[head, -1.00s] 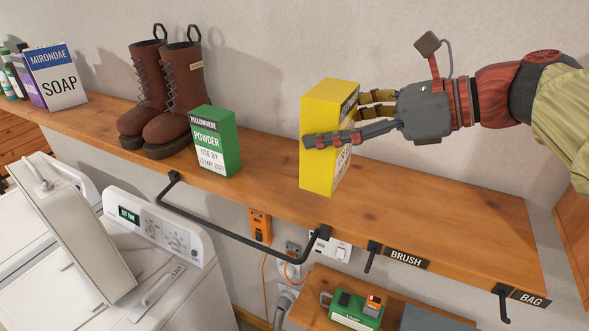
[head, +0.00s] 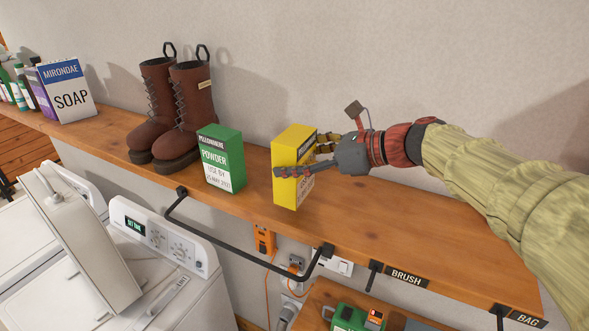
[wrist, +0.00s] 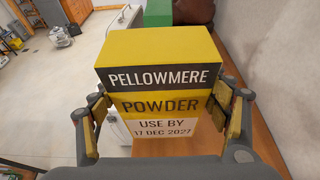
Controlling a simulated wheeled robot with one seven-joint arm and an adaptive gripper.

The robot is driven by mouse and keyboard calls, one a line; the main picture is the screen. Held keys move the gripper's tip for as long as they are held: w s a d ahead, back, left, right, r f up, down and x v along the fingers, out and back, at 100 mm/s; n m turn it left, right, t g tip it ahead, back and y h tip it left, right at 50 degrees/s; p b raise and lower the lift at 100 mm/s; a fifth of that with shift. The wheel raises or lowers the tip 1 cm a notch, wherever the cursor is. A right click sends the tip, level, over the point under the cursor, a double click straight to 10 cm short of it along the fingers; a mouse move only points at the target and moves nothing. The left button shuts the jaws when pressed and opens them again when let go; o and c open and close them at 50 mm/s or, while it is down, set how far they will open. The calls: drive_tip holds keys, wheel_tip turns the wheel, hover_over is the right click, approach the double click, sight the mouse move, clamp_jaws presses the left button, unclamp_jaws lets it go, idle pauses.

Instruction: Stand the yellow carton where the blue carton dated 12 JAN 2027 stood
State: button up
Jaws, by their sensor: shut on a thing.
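The yellow carton (head: 293,165) is upright above the right half of the wooden shelf, just right of the green carton. My gripper (head: 302,158) is shut on it from the right, with fingers on opposite sides. I cannot tell whether its base touches the shelf. In the wrist view the yellow carton (wrist: 160,85) reads PELLOWMERE POWDER, USE BY 17 DEC 2027, between my fingers. A white carton with a blue top band, MIRONDAE SOAP (head: 68,90), stands at the far left; I see no date on it. I see no carton dated 12 JAN 2027.
The green powder carton (head: 221,158) stands close left of the yellow one, with brown boots (head: 180,110) behind it to the left. The wooden shelf (head: 400,235) is bare to the right. A black rail (head: 250,250) runs below its front edge, above white machines (head: 150,250).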

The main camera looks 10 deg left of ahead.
drive_tip(key=f, duration=0.2)
drive_tip(key=f+p, duration=0.1)
drive_tip(key=shift+w+a, duration=0.2)
drive_tip(key=shift+w, duration=0.1)
drive_tip(key=shift+s+f, duration=0.1)
drive_tip(key=shift+f, duration=0.2)
drive_tip(key=shift+f, duration=0.15)
drive_tip(key=o, duration=1.6)
drive_tip(key=shift+f, duration=0.1)
drive_tip(key=shift+c, duration=0.2)
